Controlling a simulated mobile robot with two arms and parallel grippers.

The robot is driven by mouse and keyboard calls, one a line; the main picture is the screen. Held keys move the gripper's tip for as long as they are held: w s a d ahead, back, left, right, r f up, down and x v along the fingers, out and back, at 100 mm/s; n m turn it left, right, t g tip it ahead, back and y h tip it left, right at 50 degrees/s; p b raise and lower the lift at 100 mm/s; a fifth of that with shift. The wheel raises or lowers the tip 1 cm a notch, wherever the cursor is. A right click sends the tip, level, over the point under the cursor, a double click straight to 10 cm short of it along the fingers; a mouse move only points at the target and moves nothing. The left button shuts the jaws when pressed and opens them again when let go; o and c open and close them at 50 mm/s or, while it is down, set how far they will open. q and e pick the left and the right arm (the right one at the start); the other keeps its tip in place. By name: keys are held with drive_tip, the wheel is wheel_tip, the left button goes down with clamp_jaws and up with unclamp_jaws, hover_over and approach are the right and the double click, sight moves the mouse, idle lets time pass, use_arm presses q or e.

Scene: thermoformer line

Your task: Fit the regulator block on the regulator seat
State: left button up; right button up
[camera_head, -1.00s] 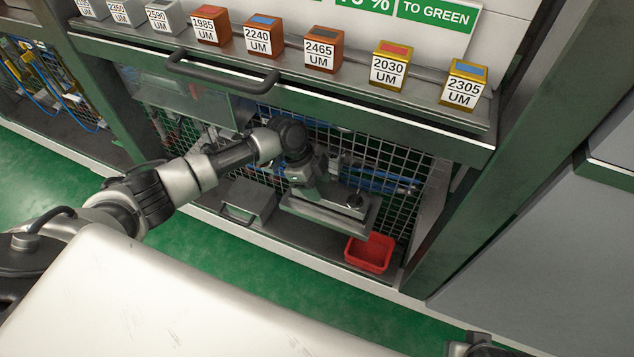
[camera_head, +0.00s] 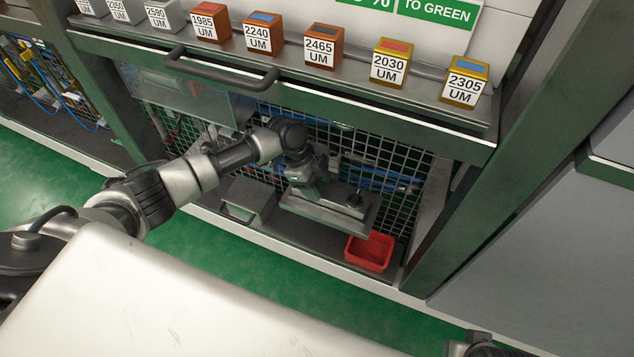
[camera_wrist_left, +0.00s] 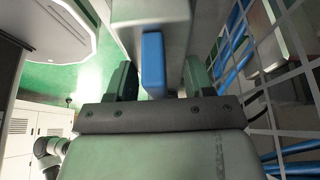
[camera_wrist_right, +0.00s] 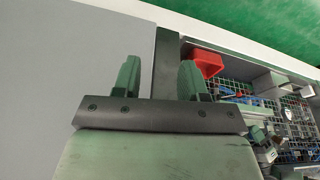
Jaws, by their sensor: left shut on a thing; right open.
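My left arm reaches into the low bay, and its gripper (camera_head: 305,190) is at a grey block with a black knob (camera_head: 340,210), above the bay floor. In the left wrist view my left gripper (camera_wrist_left: 158,78) is shut on a grey body (camera_wrist_left: 150,12) with a blue strip (camera_wrist_left: 153,62), which appears to be the regulator block. The fingertips are hidden in the head view. I cannot make out the regulator seat or whether the block touches it. My right gripper (camera_wrist_right: 160,78) is open and empty in the right wrist view.
A red bin (camera_head: 370,251) stands on the bay floor, right of the grey block. A grey box with a handle (camera_head: 247,200) stands left. Wire mesh (camera_head: 405,180) closes the back. A shelf with a dark handle (camera_head: 222,72) and labelled cubes (camera_head: 390,62) overhangs.

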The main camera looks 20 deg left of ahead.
use_arm(q)
drive_tip(key=shift+f, duration=0.3)
use_arm(e)
drive_tip(key=shift+s+d+r, duration=0.15)
drive_tip(key=shift+d+r, duration=0.1)
drive_tip(key=shift+r, duration=0.45)
use_arm(q)
drive_tip(key=o, duration=1.5)
use_arm(e)
drive_tip(key=shift+r, duration=0.1)
drive_tip(key=shift+a, duration=0.1)
use_arm(q)
drive_tip(key=shift+a+r, duration=0.1)
drive_tip(key=shift+r, duration=0.15)
drive_tip(key=p+v, duration=0.1)
drive_tip(key=v, duration=0.6)
use_arm(e)
wheel_tip(320, 180, down, 6)
drive_tip(key=shift+w, duration=0.4)
use_arm(q)
drive_tip(key=shift+s, duration=0.1)
use_arm(e)
drive_tip(key=shift+s+a, duration=0.1)
